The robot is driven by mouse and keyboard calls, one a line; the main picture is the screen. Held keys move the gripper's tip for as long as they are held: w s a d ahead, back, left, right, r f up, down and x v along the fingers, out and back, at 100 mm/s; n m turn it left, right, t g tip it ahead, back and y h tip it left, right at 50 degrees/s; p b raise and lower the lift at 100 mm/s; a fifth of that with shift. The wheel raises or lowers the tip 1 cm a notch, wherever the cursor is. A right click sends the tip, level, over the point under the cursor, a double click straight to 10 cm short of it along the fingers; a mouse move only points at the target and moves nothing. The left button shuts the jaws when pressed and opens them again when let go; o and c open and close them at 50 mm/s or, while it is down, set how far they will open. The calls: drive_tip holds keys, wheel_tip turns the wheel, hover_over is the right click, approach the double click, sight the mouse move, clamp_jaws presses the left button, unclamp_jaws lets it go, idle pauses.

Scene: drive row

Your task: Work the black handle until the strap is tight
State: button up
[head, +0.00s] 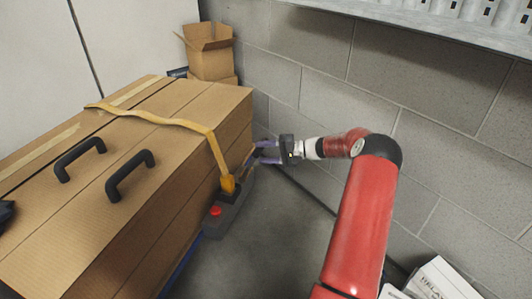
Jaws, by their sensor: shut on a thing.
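A yellow strap (172,121) runs over the top of a large cardboard box and down its right side. It looks slack, with a bend in its path across the top. Its lower end goes into a dark ratchet unit (229,204) with a red button (215,210), low beside the box. My gripper (262,152), with purple fingers, is to the right of the box, above and right of the unit. It is shut on the black handle, which is small and mostly hidden at the fingers.
The large box (110,180) carries two black grab handles (80,160) on top, well left of my gripper. A grey block wall (430,150) stands close behind my arm. A small open box (209,50) is at the back. Grey floor (285,230) is clear below my gripper.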

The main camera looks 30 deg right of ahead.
drive_tip(key=shift+s+f, duration=0.1)
drive_tip(key=shift+f, duration=0.15)
drive_tip(key=p+v, duration=0.1)
drive_tip(key=v, duration=0.6)
drive_tip(key=shift+d+r, duration=0.2)
drive_tip(key=shift+d, duration=0.1)
drive_tip(key=shift+s+a+r, duration=0.1)
drive_tip(key=shift+s+r, duration=0.05)
